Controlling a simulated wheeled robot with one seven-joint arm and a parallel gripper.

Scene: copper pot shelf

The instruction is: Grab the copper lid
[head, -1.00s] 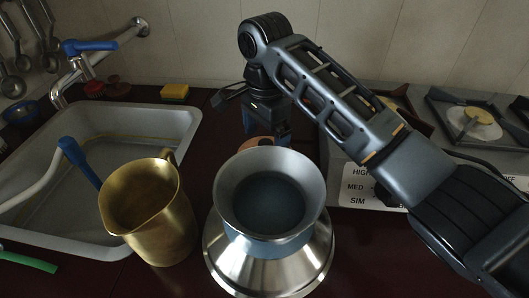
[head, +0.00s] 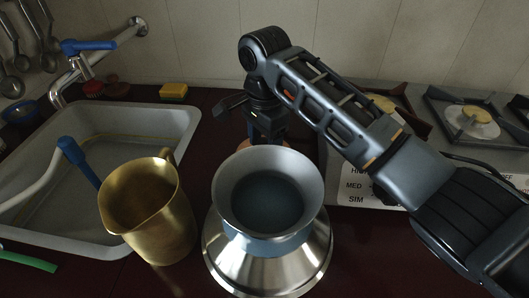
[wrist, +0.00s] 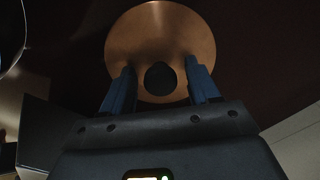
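The copper lid (wrist: 160,35) is a round flat copper disc with a dark round knob (wrist: 160,77) at its middle, in the wrist view. My gripper (wrist: 160,68) is open, with one blue finger on each side of the knob and a gap on both sides. The fingers overlap the lower half of the disc in this view; I cannot tell whether their tips touch it. In the head view my gripper (head: 270,128) points down behind the silver vessel, and only a sliver of the lid shows there.
A wide-mouthed silver vessel (head: 268,245) stands in front of my gripper. A brass pitcher (head: 150,215) is to its left, beside the sink (head: 185,120). A stove (head: 430,125) lies at right under my arm. A yellow sponge (head: 174,90) is at the back.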

